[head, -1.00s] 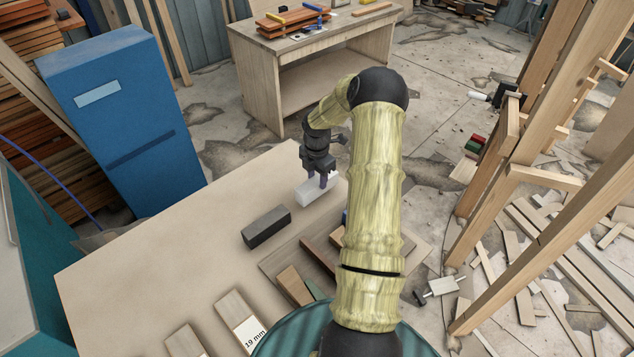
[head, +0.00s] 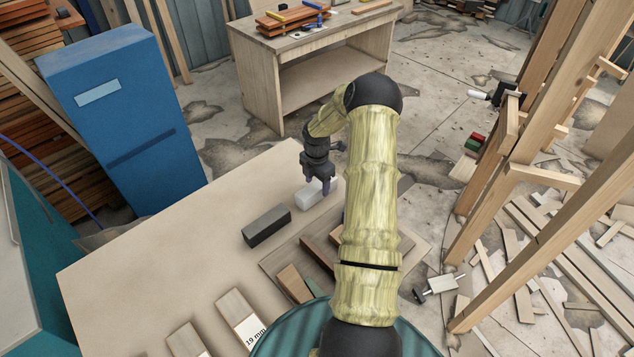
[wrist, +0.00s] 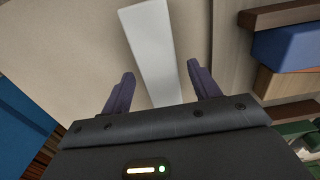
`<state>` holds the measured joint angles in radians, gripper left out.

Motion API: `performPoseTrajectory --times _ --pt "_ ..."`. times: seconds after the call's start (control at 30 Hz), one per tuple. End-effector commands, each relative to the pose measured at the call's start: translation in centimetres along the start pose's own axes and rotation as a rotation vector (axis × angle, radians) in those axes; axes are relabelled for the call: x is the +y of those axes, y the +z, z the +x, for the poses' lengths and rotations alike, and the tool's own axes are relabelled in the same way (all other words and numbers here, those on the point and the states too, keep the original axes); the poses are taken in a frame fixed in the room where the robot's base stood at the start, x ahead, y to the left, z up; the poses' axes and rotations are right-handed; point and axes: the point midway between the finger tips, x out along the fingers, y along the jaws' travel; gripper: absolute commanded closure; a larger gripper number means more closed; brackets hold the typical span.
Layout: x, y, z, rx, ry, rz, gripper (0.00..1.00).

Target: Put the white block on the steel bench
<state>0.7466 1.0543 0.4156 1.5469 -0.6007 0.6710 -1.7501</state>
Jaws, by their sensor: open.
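The white block (head: 308,196) lies on the pale wooden table near its far corner. My gripper (head: 319,187) is open right above it, pointing down. A steel bench is not clearly identifiable; a workbench with a greyish top (head: 285,44) and wooden sides stands at the back, and a teal unit with a pale grey top (head: 14,265) is at the left edge.
A dark grey block (head: 267,226) lies close to the white block. Wooden pieces on a board (head: 292,283) lie nearer me. A blue cabinet (head: 125,125) stands behind the table. Timber frames (head: 540,140) stand at the right. The table's left part is clear.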

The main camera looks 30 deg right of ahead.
Motion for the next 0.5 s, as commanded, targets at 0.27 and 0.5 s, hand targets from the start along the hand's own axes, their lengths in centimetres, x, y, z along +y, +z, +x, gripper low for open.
performPoseTrajectory --times 0.27,0.5 --pt "0.0 0.1 -2.2 -0.001 0.003 0.001 0.39" --pt "0.1 0.1 -6.7 -0.004 0.004 0.001 0.39"
